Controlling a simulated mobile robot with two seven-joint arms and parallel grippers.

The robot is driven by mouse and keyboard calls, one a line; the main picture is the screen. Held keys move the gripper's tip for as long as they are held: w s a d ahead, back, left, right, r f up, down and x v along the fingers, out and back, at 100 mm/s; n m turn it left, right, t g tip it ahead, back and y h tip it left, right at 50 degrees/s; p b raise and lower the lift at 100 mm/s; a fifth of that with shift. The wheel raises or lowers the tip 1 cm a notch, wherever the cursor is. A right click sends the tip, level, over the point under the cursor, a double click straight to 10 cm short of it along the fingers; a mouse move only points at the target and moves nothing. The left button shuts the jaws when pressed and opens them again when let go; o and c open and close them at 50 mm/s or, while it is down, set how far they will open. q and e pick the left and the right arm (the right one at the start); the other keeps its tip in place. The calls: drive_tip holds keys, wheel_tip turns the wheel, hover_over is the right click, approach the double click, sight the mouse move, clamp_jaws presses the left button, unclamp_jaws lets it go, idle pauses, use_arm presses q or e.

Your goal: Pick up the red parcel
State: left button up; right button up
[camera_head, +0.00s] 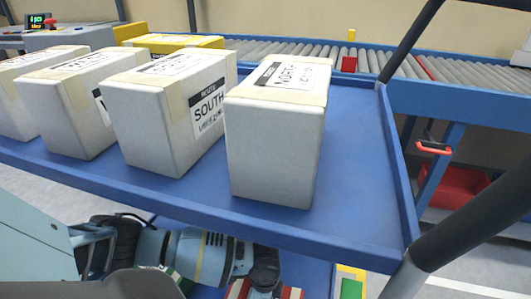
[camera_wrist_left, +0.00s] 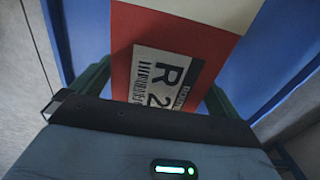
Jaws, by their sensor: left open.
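The red parcel (camera_wrist_left: 212,48) fills the upper middle of the left wrist view. It carries a white label with "R 2" and a barcode, and a pale strip crosses its top. My left gripper (camera_wrist_left: 155,88) is open, with its dark green fingers on either side of the parcel. I cannot tell whether they touch it. In the head view, my left arm reaches low under the blue shelf. Its end is over a red and white parcel (camera_head: 292,293) at the bottom edge, mostly hidden and cut off by the frame. My right gripper is not in view.
A blue shelf (camera_head: 357,180) above my left arm holds several white parcels, including one marked SOUTH (camera_head: 155,125) and one marked NORTH (camera_head: 270,150). A dark post (camera_head: 470,225) stands at right. Behind are a roller conveyor (camera_head: 440,70) and a red bin (camera_head: 455,187).

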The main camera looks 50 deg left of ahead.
use_arm(q)
wheel_tip(320, 180, down, 4)
drive_tip(key=shift+r+b, duration=0.25)
drive_tip(key=shift+b, duration=0.6)
drive_tip(key=shift+r, duration=0.1)
drive_tip(key=shift+c, duration=0.3)
drive_tip(key=c, duration=1.2)
